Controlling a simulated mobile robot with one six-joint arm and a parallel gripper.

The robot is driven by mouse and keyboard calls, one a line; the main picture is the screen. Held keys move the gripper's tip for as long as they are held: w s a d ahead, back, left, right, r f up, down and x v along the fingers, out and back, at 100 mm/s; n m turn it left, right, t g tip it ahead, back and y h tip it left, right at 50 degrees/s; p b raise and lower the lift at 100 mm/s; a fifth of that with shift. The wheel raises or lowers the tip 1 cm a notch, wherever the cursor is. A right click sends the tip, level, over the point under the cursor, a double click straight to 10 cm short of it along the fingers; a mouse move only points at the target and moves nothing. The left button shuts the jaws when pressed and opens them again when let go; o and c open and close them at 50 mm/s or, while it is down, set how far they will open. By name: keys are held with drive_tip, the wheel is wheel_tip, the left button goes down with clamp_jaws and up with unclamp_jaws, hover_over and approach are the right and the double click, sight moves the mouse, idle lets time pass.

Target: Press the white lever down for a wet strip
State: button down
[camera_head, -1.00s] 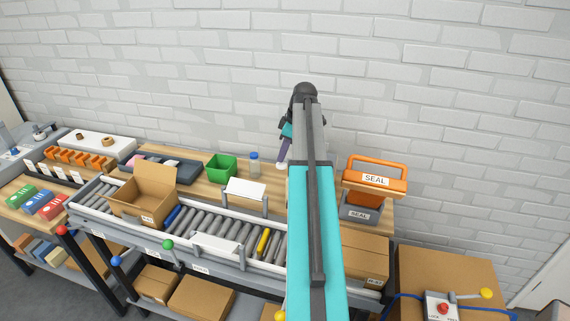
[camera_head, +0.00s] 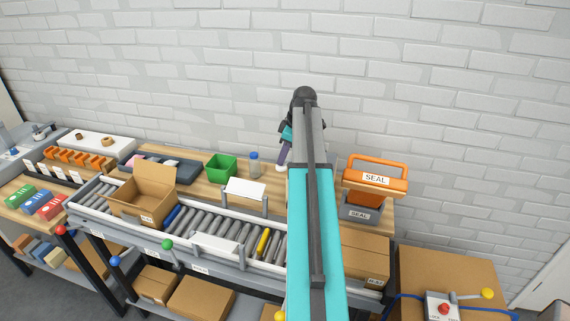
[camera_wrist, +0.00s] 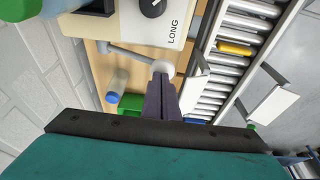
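In the wrist view the white lever shows as a grey rod (camera_wrist: 132,54) with a round white knob (camera_wrist: 163,67) at its end. It comes from a cream dispenser (camera_wrist: 118,26) with a black dial and the word LONG. My gripper (camera_wrist: 161,76) has its dark purple fingers together, with the tips at the knob and overlapping it in the picture. I cannot tell whether they touch it. In the head view my gripper (camera_head: 284,163) is partly behind my own arm, which hides the dispenser.
A white bottle with a blue cap (camera_head: 254,165) and a green bin (camera_head: 221,167) stand left of my gripper. A roller conveyor (camera_head: 213,228) with an open carton (camera_head: 142,196) runs in front. An orange SEAL tool (camera_head: 375,180) stands to the right.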

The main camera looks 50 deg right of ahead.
sight(282, 168)
drive_tip(key=shift+s+a+f+b, duration=0.15)
drive_tip(key=shift+a+f+b, duration=0.15)
drive_tip(key=shift+f, duration=0.5)
drive_tip(key=shift+s+a+f+b, duration=0.15)
drive_tip(key=shift+a+f+b, duration=0.15)
drive_tip(key=shift+f, duration=0.45)
drive_tip(key=shift+s+a+f+b, duration=0.2)
drive_tip(key=shift+f+b, duration=0.1)
drive_tip(key=shift+f, duration=0.5)
idle(2.1)
